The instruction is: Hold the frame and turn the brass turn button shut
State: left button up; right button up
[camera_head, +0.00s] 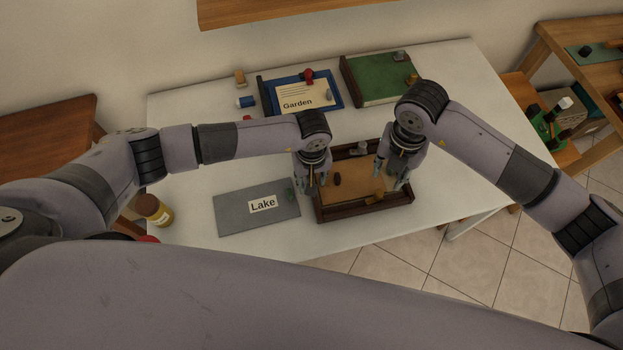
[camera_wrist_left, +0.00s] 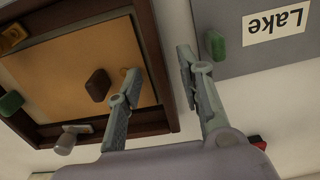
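The frame is a dark brown wooden tray-like frame (camera_head: 322,215) with a tan back panel (camera_head: 345,202), near the table's front edge. The left wrist view shows its left rail (camera_wrist_left: 155,75).
A dark oval block (camera_wrist_left: 98,85) sits on the panel. A grey "Lake" board (camera_head: 232,212) lies left of the frame. Behind are a blue "Garden" frame (camera_head: 267,101) and a green-topped frame (camera_head: 375,78). A yellow-brown jar (camera_head: 153,210) stands at the left edge.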

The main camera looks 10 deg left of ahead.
pick_arm(q)
jog(key=shift+f, duration=0.35)
jog(key=shift+c, duration=0.2)
grip_shut()
dwell(0.4)
